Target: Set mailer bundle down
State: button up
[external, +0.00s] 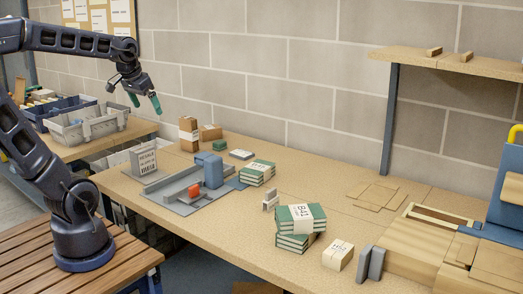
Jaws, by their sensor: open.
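My gripper (145,103) is open and empty, with green fingertips pointing down. It hangs in the air in front of the block wall, above the left end of the bench. Banded green bundles lie on the bench: a pair with one on top of the other, the upper bundle (301,216) turned askew on the lower bundle (295,242), and a single bundle (257,172) farther back. All are well away from my gripper. I cannot tell which bundle is the mailer bundle, as their labels are too small to read surely.
Small cartons (188,133) stand behind. A banded tan block (338,255) and flat tan sheets (377,195) lie rightward. Grey bin (85,125) at left.

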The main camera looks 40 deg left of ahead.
jog(key=s+d+f, duration=0.1)
jog(key=s+f, duration=0.2)
jog(key=s, duration=0.5)
jog(key=shift+s+d, duration=0.25)
jog(key=shift+d, duration=0.05)
dwell(0.8)
